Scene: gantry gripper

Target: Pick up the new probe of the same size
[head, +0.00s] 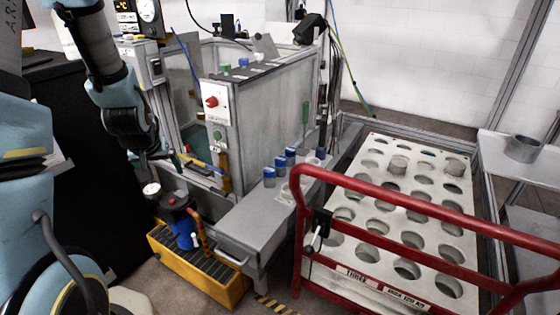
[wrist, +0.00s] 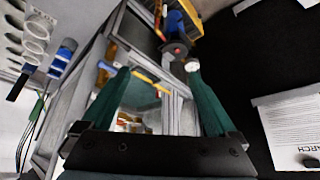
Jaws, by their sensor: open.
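My gripper (head: 172,160) is open at the left of the head view, beside the front of the machine. In the wrist view its two green fingers stand wide apart with nothing held between them (wrist: 158,76). No thing is clearly marked as the probe. Several blue-capped pieces (head: 269,177) stand on the grey bench beside the machine; blue ones also show in the wrist view (wrist: 62,56). A larger grey cylinder (head: 523,148) stands on the right shelf.
The machine (head: 265,120) with clear panels stands in the middle. A red rail (head: 420,213) crosses in front of the holed white plate (head: 385,243). A yellow crate (head: 195,268) and a blue unit with a gauge (head: 183,215) stand low in front. Most plate holes look empty.

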